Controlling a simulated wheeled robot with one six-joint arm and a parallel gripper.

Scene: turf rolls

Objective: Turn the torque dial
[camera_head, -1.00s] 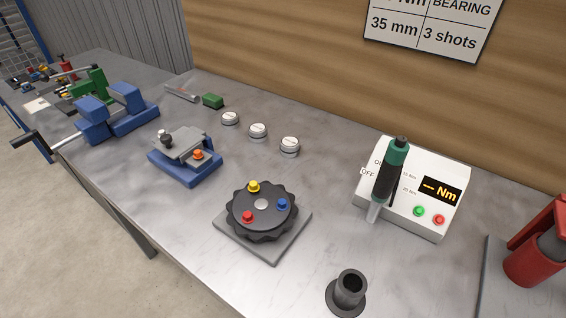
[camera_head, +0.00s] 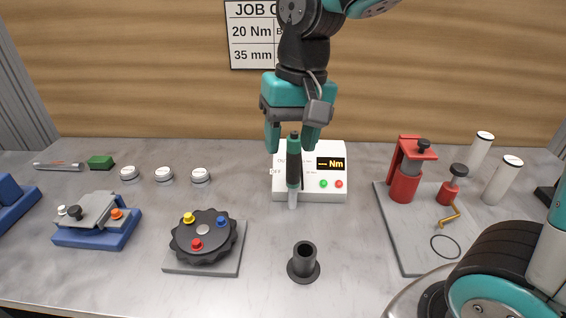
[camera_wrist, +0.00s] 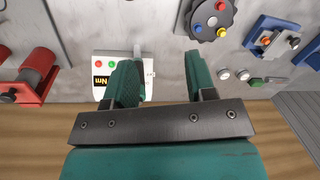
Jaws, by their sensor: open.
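The white torque box (camera_head: 310,196) stands against the back wall with a lit "Nm" display and green and red buttons. OFF and small Nm labels show at its left. In the wrist view, the box (camera_wrist: 103,66) is partly behind one finger of my gripper (camera_wrist: 162,75).
A black knob plate (camera_head: 228,262) with coloured buttons lies left of centre. A dark flanged tube (camera_head: 304,262) stands in front. A red press (camera_head: 404,180) is at right; a blue fixture (camera_head: 95,238) and small round tins (camera_head: 165,175) are at left.

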